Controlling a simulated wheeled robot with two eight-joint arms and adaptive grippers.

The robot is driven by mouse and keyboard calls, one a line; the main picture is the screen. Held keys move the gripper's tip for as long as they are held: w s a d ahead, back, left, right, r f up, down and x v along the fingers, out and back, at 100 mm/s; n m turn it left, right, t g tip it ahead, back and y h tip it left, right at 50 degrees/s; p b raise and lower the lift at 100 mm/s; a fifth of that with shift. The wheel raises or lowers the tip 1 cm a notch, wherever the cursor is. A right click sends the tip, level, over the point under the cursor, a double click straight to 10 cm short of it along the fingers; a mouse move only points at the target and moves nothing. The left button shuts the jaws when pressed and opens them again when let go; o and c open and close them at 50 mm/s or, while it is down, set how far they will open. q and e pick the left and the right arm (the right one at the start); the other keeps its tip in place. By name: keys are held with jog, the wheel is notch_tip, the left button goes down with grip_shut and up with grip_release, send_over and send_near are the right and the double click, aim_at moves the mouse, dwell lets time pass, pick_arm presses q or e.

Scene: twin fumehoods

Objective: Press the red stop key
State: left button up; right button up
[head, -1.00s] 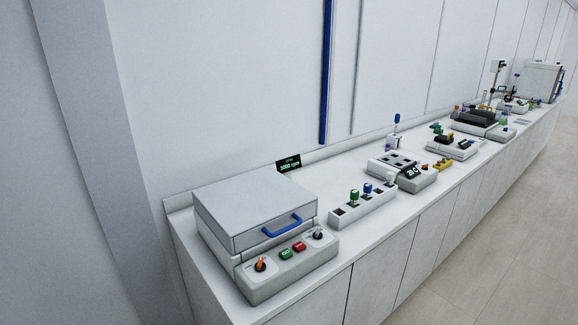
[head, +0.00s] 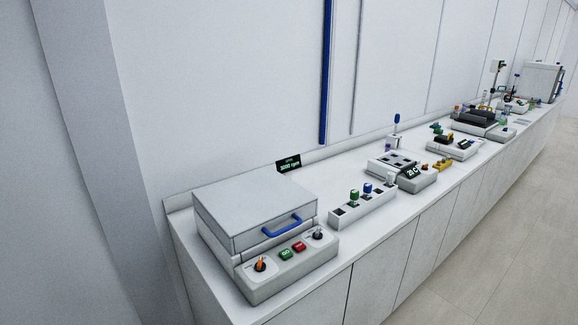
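The red stop key (head: 299,247) is on the sloped front panel of a grey-white lidded machine (head: 255,212) at the near left end of the bench. A green key (head: 285,254) sits just left of it. A dark knob with an orange mark (head: 260,264) is at the panel's left, and another dark knob (head: 318,234) is at its right. The machine's lid is down, with a blue handle (head: 283,226) on its front. A small dark display (head: 289,164) with green text stands behind the machine. Neither gripper shows in the head view.
A white rack with green and blue caps (head: 362,209) stands right of the machine. Beyond it are a block with a display (head: 402,173) and several more instruments along the bench (head: 340,262). Floor (head: 480,255) in front of the cabinets is clear.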

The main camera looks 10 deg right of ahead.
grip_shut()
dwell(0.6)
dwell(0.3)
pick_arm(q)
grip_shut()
